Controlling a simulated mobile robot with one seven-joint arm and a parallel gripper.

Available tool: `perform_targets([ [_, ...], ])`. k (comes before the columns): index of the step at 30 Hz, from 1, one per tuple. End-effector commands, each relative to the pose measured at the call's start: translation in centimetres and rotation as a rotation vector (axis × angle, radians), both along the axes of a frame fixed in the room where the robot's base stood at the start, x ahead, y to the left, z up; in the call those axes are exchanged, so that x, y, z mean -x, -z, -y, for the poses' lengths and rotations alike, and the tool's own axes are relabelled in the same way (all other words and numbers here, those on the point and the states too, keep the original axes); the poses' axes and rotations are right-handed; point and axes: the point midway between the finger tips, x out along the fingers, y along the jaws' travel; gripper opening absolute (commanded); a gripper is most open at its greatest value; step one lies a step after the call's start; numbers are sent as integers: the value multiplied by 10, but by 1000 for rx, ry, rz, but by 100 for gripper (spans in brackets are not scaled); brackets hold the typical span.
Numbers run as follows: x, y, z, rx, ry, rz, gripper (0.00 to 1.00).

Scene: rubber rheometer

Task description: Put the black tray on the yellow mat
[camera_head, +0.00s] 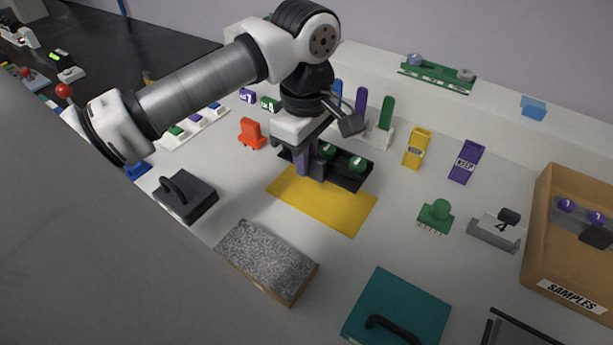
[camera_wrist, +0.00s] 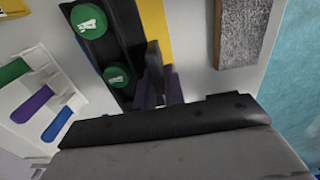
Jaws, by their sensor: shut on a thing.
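The black tray (camera_head: 345,181) carries round green pieces with white marks and lies along the far edge of the yellow mat (camera_head: 330,210), overlapping that edge in the picture. I cannot tell whether it touches the table or hangs just above it. My gripper (camera_head: 312,174) points down and is shut on the tray's near long side, left of the green pieces. The tray also shows at the upper left of the wrist view (camera_wrist: 130,28), with the fingers (camera_wrist: 160,85) at its edge. A strip of the mat (camera_wrist: 157,25) shows beside it. The gripper hides the tray's left part.
A grey speckled block (camera_head: 267,261) and a teal lidded box (camera_head: 398,306) lie in front of the mat. A black handled block (camera_head: 187,196) is at left. A rack with upright paddles (camera_head: 385,122) stands behind. A brown samples box (camera_head: 570,220) is at right.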

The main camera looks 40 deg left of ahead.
Motion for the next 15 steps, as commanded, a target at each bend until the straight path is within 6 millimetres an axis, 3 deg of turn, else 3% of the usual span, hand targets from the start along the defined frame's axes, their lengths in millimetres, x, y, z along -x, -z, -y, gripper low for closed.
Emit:
perform_targets([
  [1, 0, 18, 0, 0, 0, -1, 0],
  [3, 0, 29, 0, 0, 0, -1, 0],
  [11, 0, 46, 0, -1, 0, 0, 0],
  [15, 0, 68, 0, 1, 0, -1, 0],
])
